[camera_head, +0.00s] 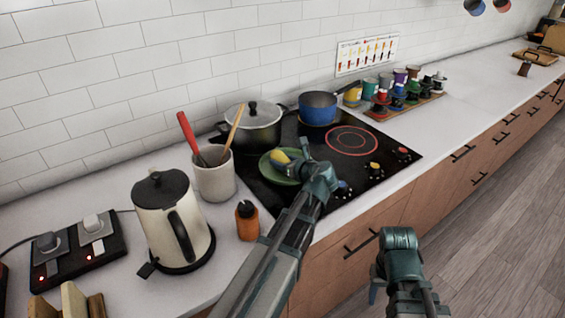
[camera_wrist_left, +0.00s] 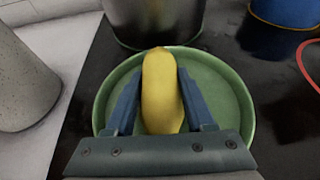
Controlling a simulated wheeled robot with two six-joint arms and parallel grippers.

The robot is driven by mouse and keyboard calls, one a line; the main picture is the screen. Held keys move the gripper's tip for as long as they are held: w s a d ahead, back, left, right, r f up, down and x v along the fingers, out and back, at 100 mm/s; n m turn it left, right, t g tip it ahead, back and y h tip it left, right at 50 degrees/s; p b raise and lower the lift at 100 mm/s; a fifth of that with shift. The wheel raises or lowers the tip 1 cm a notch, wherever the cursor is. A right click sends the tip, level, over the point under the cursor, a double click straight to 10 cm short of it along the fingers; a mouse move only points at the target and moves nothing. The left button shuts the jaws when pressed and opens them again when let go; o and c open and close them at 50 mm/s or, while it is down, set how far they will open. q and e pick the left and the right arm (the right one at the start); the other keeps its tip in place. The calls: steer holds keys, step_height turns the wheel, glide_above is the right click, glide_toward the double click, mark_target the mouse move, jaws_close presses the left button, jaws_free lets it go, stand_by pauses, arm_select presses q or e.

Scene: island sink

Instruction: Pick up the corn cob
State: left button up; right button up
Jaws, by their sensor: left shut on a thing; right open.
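The yellow corn cob (camera_wrist_left: 161,92) lies over a green plate (camera_wrist_left: 228,98) in the left wrist view. In the head view the corn cob (camera_head: 279,157) shows at the far side of my left gripper, over the green plate (camera_head: 268,170) on the black stovetop. My left gripper (camera_wrist_left: 159,98) has one blue finger on each side of the corn cob and is shut on it. I cannot tell whether the cob still touches the plate. In the head view my left gripper (camera_head: 300,168) hides part of the plate. My right gripper (camera_head: 378,290) is low in front of the counter, empty and open.
A lidded pot (camera_head: 253,130) stands right behind the plate, and a blue saucepan (camera_head: 318,108) is further right. A utensil crock (camera_head: 214,178), an orange bottle (camera_head: 247,222) and a kettle (camera_head: 173,222) stand to the left. The counter beyond the spice rack is mostly clear.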

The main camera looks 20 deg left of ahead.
mark_target(283, 156)
arm_select(q)
steer(key=shift+r, duration=0.15)
jaws_close()
step_height(283, 156, up, 10)
steer(key=p, duration=1)
